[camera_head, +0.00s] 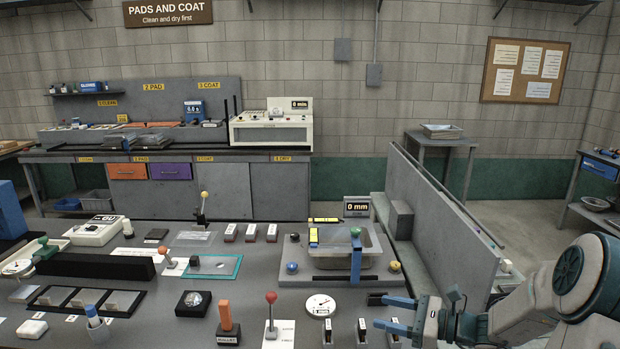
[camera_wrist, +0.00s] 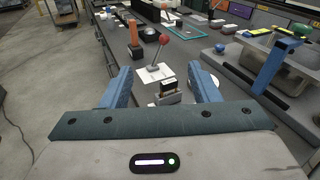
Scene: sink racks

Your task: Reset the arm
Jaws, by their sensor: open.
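My gripper (camera_head: 385,313) is at the right front of the grey bench in the head view, with my arm reaching in from the right. Its two blue fingers are apart and nothing is held between them. In the wrist view my gripper (camera_wrist: 163,88) points along the bench, with a small dark block on a light base (camera_wrist: 169,91) seen in the gap between the fingers. I cannot tell whether the fingers touch anything.
A red-knobbed lever (camera_head: 271,312), a round dial (camera_head: 320,305) and small switches (camera_head: 328,332) stand near my gripper. A metal basin (camera_head: 345,262) with a blue upright bar (camera_head: 356,262) lies behind it. A tall grey panel (camera_head: 440,215) borders the bench's right side.

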